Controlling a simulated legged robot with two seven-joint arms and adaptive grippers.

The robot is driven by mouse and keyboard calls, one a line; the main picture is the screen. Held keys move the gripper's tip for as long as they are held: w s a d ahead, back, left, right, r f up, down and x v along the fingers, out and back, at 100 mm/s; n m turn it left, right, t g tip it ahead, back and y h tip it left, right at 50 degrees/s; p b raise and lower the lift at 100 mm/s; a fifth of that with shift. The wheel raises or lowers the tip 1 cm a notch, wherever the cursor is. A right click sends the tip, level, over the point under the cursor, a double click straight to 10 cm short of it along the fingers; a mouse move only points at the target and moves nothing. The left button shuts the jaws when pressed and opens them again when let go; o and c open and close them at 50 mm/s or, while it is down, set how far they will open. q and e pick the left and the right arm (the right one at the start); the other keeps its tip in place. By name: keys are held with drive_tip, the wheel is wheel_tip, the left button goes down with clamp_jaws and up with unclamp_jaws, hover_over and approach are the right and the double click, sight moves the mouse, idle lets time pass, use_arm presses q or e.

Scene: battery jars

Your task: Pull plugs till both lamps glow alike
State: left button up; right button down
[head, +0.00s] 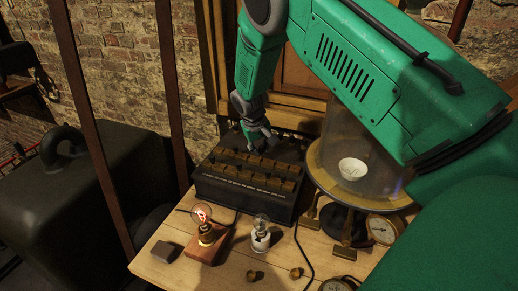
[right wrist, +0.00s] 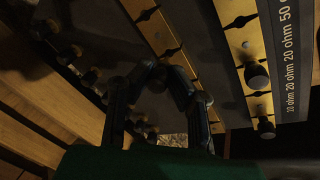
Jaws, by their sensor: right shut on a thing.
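The dark plug box (head: 228,197) stands at the back of the table, with rows of brass blocks on top. In the right wrist view, black-headed plugs (right wrist: 257,76) sit beside a label strip (right wrist: 287,60) with ohm values. My right gripper (head: 262,150) is over the back of the box, its fingers (right wrist: 165,85) shut on what seems to be a plug, mostly hidden between them. The left lamp (head: 202,214), on a wooden base, glows reddish. The right lamp (head: 261,224), on a white base, shows no clear glow. My left gripper is out of view.
Two loose brass pieces (head: 295,273) lie at the table front, with a dark block (head: 167,250) at left. A glass jar (head: 342,135) with a white cup (head: 352,169) stands right of the box. Dials (head: 382,229) and wires are near it.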

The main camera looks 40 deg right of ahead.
drive_tip(key=shift+d+f, duration=0.1)
drive_tip(key=shift+d, duration=0.4)
drive_tip(key=shift+a, duration=0.25)
drive_tip(key=shift+a+p, duration=0.3)
drive_tip(key=shift+a, duration=0.15)
drive_tip(key=shift+d, duration=0.25)
drive_tip(key=shift+f+b, duration=0.35)
drive_tip(key=shift+f, duration=0.85)
idle(0.9)
drive_tip(key=c, duration=1.4)
unclamp_jaws()
drive_tip(key=shift+s, duration=0.1)
drive_tip(key=shift+c, duration=0.2)
